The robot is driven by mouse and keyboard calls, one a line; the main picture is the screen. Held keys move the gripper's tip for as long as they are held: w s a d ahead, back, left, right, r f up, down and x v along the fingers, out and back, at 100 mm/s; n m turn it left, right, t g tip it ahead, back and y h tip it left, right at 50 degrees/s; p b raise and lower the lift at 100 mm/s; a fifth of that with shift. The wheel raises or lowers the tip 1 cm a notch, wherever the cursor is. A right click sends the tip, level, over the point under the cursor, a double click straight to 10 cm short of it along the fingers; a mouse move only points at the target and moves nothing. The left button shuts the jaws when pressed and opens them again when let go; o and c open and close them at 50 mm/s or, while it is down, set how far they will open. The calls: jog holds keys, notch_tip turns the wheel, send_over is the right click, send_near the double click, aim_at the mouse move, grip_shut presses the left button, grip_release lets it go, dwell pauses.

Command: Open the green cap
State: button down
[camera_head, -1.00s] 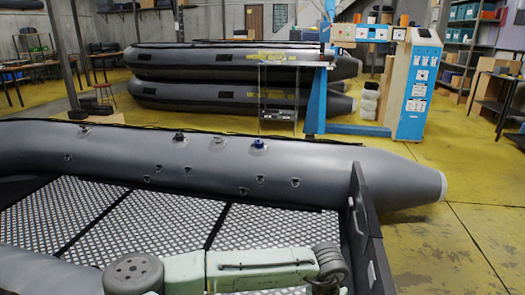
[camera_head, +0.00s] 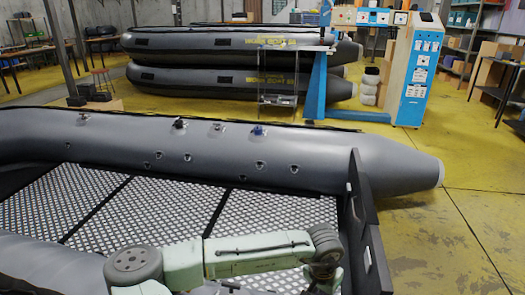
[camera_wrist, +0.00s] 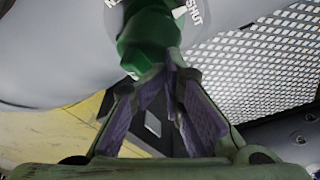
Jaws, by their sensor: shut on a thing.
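The green cap (camera_wrist: 143,40) is at the top middle of the camera_wrist view, against a grey boat tube, beside white lettering that includes "SHUT". My gripper (camera_wrist: 155,80) is just below it in that view, its two purple-padded fingers converging on the cap's lower end. They are shut on it. The exact contact is partly hidden by the fingertips. In the camera_head view my pale green arm reaches across the bottom, and neither the cap nor the fingers can be made out there.
A grey inflatable boat (camera_head: 330,158) with a metal tread floor (camera_head: 170,210) fills the foreground. A black transom board (camera_head: 362,190) stands right of my arm. Stacked boats (camera_head: 200,80) and a blue-and-white cabinet (camera_head: 418,75) are behind. The yellow floor at right is mostly clear.

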jog(key=shift+w+a+r+p, duration=0.35)
jog(key=shift+a+r+p, duration=0.15)
jog(key=shift+a+r, duration=0.15)
jog(key=shift+w+a+r+p, duration=0.3)
jog(key=shift+a+r+p, duration=0.2)
jog(key=shift+a, duration=0.3)
jog(key=shift+w+a+r+p, duration=0.35)
jog(key=shift+a+r+p, duration=0.1)
jog(key=shift+a+r, duration=0.2)
